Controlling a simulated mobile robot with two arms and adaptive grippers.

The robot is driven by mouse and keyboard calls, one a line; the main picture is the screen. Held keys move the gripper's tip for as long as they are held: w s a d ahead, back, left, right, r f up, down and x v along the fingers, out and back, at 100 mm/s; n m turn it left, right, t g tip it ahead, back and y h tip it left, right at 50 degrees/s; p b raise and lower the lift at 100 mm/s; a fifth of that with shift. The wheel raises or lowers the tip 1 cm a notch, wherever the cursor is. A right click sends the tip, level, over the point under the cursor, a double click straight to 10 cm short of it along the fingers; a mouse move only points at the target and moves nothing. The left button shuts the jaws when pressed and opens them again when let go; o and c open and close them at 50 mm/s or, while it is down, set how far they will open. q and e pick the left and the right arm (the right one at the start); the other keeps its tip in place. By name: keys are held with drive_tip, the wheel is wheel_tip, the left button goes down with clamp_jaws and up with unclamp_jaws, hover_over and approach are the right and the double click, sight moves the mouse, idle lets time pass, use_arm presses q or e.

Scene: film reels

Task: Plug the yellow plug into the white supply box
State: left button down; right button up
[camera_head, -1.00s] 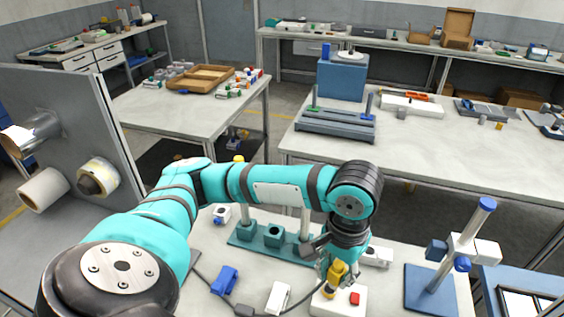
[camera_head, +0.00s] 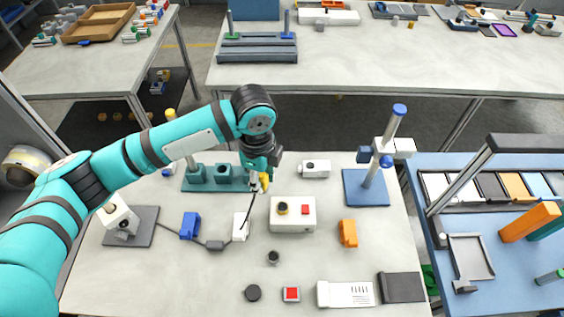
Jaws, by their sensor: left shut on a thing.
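The yellow plug (camera_head: 265,180) is in my left gripper (camera_head: 262,176), which is shut on it and points down. The plug hangs behind and left of the white supply box (camera_head: 302,224) in the picture, apart from its socket. Its height above the table is hard to tell. The box stands on the near table and has a round dark socket with a yellow rim (camera_head: 282,208) and a red button (camera_head: 305,209) on top. A dark cable runs from the plug past a white block (camera_head: 240,227). My right gripper is not in view.
On the near table are a blue clamp (camera_head: 190,226), an orange block (camera_head: 348,233), a teal fixture (camera_head: 222,178), a stand with a post (camera_head: 372,186), and a white device (camera_head: 345,294). A blue table (camera_head: 480,300) with trays is at right.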

use_arm(q)
drive_tip(key=w+d+m+p, duration=0.2)
drive_tip(key=d+m, duration=0.3)
drive_tip(key=m, duration=0.3)
drive_tip(key=shift+s+a+f+b, duration=0.1)
drive_tip(key=shift+f+b, duration=3.45)
drive_tip(key=shift+f, duration=1.25)
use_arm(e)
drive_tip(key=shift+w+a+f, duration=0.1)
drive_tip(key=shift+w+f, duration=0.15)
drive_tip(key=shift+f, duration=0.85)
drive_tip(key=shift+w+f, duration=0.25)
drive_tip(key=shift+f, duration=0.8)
use_arm(q)
drive_tip(key=shift+f+b, duration=0.8)
drive_tip(key=shift+f, duration=1.1)
drive_tip(key=c, duration=1)
unclamp_jaws()
drive_tip(key=shift+o, duration=0.2)
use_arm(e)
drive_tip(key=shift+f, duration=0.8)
